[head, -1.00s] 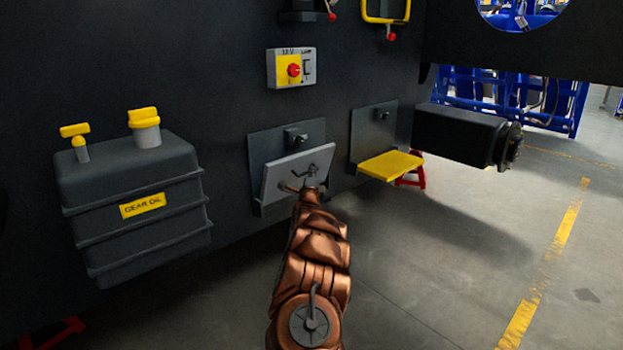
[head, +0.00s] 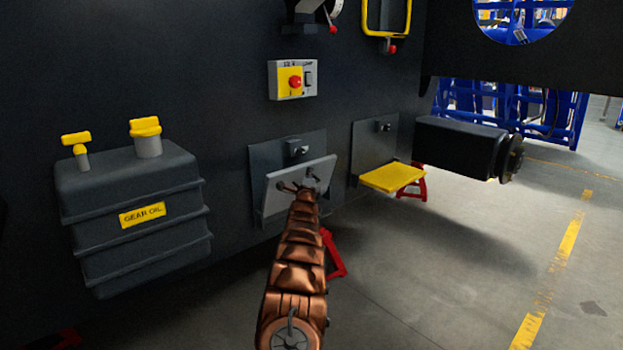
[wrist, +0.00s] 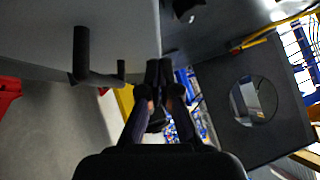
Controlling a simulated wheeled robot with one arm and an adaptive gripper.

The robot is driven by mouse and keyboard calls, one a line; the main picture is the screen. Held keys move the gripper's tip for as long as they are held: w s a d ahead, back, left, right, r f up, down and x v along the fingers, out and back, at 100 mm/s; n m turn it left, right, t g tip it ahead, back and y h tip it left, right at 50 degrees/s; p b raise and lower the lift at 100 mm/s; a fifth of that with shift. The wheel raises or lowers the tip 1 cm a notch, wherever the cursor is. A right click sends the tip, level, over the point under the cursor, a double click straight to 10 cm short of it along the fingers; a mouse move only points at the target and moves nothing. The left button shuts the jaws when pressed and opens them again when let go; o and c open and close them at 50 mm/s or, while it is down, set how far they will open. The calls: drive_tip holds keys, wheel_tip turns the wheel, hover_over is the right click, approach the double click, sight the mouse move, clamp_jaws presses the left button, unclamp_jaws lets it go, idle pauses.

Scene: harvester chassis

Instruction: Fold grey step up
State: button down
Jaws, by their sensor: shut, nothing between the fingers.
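The grey step (head: 276,194) is tilted steeply up in front of its grey wall bracket (head: 314,140), apart from the bracket's upper part. My gripper (head: 309,186) is shut and empty at the middle of the step's outward face and hides part of it. In the wrist view, a grey panel that appears to be the step (wrist: 120,28) fills the upper left. My closed fingers (wrist: 159,72) are close beside its edge; whether they touch it I cannot tell. A small dark catch (head: 297,149) sits high on the bracket.
A yellow step (head: 393,177) is folded down to the right. A dark cylinder housing (head: 458,146) juts out beyond it. A gear oil tank (head: 130,215) is at left, a switch box (head: 292,80) above. Red stands (head: 333,255) are below. The floor at right is clear.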

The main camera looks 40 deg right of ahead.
drive_tip(key=shift+w+r, duration=0.2)
drive_tip(key=shift+w, duration=0.35)
drive_tip(key=shift+r, duration=0.1)
